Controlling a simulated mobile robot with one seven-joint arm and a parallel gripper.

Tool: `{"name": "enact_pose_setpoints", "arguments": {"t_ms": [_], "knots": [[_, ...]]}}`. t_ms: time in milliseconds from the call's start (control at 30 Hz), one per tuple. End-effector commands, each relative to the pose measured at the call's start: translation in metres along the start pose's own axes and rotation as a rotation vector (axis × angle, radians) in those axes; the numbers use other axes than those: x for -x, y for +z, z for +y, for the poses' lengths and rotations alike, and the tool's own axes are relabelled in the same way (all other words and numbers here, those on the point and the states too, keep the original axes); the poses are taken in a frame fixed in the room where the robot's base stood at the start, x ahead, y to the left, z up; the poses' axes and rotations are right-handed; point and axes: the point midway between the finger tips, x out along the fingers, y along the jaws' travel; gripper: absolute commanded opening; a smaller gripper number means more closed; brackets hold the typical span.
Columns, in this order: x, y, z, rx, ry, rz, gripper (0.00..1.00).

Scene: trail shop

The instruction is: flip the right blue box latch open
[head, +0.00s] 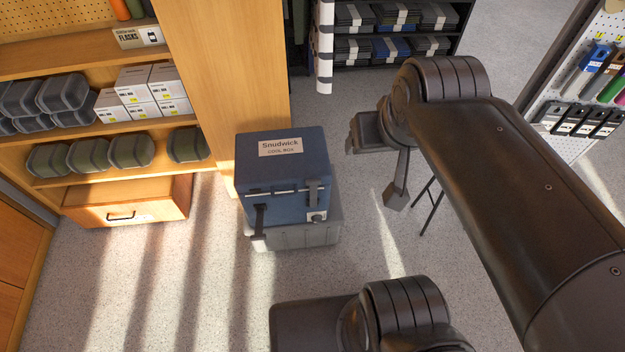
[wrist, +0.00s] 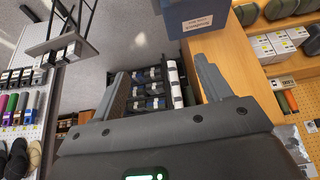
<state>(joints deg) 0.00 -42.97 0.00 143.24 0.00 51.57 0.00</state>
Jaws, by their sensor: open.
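The blue cool box (head: 283,165) stands on a grey crate (head: 300,236) on the floor, its lid looking closed. Its right latch (head: 313,194) is a dark strap at the right of the front, lying close against the box. The left latch (head: 260,221) is a similar dark strap that hangs lower and sticks out at its bottom. My gripper (head: 376,172) is in the air to the right of the box, apart from it. In the wrist view my gripper (wrist: 160,86) is open and empty; part of the blue box (wrist: 196,17) shows at the top, its latches not visible.
Wooden shelves (head: 110,129) with containers and cartons stand left of the box, with a wooden panel (head: 222,85) behind it. A dark shelf (head: 392,55) of folded goods is at the back. A pegboard rack (head: 590,100) stands right.

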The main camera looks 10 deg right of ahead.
Motion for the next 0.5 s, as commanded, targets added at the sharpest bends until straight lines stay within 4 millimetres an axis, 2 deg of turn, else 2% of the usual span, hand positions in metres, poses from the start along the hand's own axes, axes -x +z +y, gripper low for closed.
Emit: {"name": "enact_pose_setpoints", "arguments": {"t_ms": [267,367,500], "knots": [[-0.004,-0.005,-0.001,0.000,-0.002,-0.010,0.71],[-0.014,-0.016,-0.002,0.000,-0.004,-0.033,0.71],[-0.039,-0.038,-0.006,0.000,-0.010,-0.078,0.71]]}}
